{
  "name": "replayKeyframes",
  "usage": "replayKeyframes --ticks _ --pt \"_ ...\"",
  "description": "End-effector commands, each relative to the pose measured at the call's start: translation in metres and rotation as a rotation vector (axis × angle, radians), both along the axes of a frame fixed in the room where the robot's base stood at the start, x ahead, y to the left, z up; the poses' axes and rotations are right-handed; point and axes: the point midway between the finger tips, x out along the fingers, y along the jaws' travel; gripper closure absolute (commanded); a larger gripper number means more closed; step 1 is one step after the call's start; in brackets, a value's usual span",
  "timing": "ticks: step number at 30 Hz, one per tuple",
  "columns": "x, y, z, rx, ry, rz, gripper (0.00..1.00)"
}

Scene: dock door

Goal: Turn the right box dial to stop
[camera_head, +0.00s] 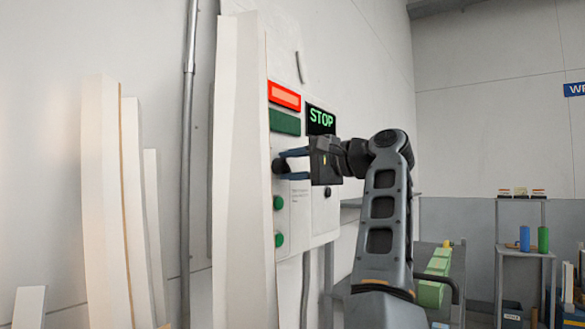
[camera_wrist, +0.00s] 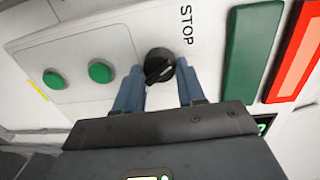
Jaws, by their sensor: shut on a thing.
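A black dial (camera_wrist: 160,65) is on a white control box (camera_wrist: 90,35) in the wrist view, beside the printed word STOP (camera_wrist: 186,25). A ridge runs slantwise across its face; which end points is unclear. My gripper (camera_wrist: 160,82) is shut on the dial, one blue-grey finger on each side. In the head view, my gripper (camera_head: 280,164) reaches the box from the right, and the dial shows dark between the fingertips. A black display (camera_head: 321,118) with green STOP letters is to the upper right.
Above the dial are a red lamp (camera_head: 284,95) and a green panel (camera_head: 284,122). Two green buttons (camera_head: 279,203) sit below. A dark knob (camera_head: 327,192) is at the lower right. A pale upright panel (camera_head: 240,190) stands close on the left.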

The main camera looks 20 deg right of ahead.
Motion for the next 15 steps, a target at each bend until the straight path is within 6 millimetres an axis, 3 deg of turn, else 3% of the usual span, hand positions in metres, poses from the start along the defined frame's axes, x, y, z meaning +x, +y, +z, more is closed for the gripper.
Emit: replayKeyframes --ticks 15 --pt "-0.0002 0.0006 0.0007 -0.111 -0.080 0.001 0.91"
